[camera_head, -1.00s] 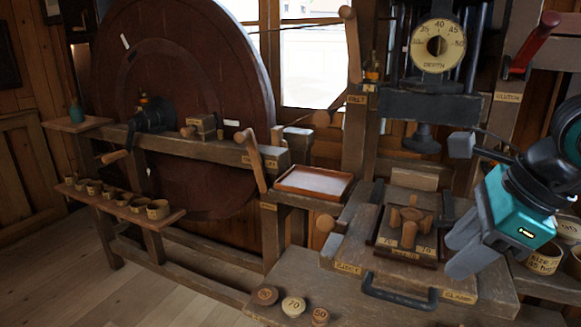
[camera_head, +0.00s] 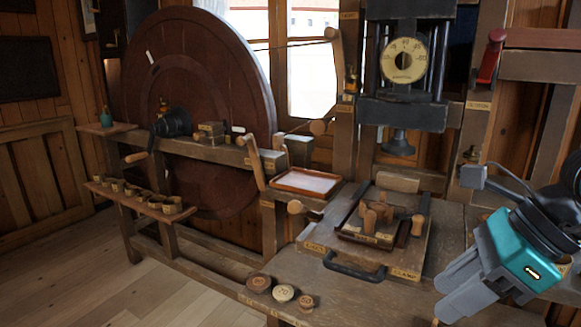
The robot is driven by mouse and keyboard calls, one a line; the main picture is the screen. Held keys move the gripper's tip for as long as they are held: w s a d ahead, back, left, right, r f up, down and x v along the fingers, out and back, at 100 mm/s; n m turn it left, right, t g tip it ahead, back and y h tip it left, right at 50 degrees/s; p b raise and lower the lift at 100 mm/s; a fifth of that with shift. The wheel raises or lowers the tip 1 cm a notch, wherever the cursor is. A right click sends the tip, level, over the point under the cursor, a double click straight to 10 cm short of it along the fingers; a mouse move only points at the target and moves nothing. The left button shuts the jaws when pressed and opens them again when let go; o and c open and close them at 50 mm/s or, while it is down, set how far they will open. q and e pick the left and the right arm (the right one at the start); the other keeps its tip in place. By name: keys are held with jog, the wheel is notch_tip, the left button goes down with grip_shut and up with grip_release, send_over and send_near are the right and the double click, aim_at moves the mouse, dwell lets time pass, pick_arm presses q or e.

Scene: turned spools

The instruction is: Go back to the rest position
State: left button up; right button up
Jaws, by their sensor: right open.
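My right gripper (camera_head: 442,298), grey fingers on a teal and black wrist, is at the lower right of the head view. Its fingers are apart with nothing between them. It hangs over the front right part of the workbench (camera_head: 350,300), right of the dark clamp handle. The arm comes in from the right edge and hides part of the bench there. My left gripper is not in view.
A press with a round dial (camera_head: 403,60) stands over a wooden sled (camera_head: 350,245) carrying a four-armed wooden knob (camera_head: 380,212). Three round discs (camera_head: 284,293) lie at the bench's front. A big wheel (camera_head: 200,90), an orange tray (camera_head: 306,182) and a shelf of small cups (camera_head: 155,201) are left.

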jog(key=a+r+m+y, duration=0.1)
jog(key=a+m+y, duration=0.8)
jog(key=a+y, duration=0.4)
jog(key=w+d+f+m+t+h, duration=0.35)
jog(key=f+m+t+h, duration=0.35)
jog(key=m, duration=0.6)
jog(key=w+d+f+m+t+h, duration=0.35)
jog(key=f+m+t, duration=0.45)
jog(key=m, duration=0.6)
jog(key=s+d+f+m+g+h, duration=0.1)
jog(key=s+f+m+g+h, duration=0.2)
jog(key=f, duration=0.7)
jog(key=s+f+m+g+h+p, duration=0.1)
jog(key=s+f+m+g+h, duration=0.2)
jog(key=s+f+m, duration=0.4)
notch_tip(320, 180, down, 4)
jog(key=s+g, duration=0.1)
jog(key=s, duration=0.1)
jog(key=shift+s+d+r, duration=0.25)
jog(key=shift+s+d, duration=0.1)
jog(key=shift+s, duration=0.05)
jog(key=shift+h, duration=0.25)
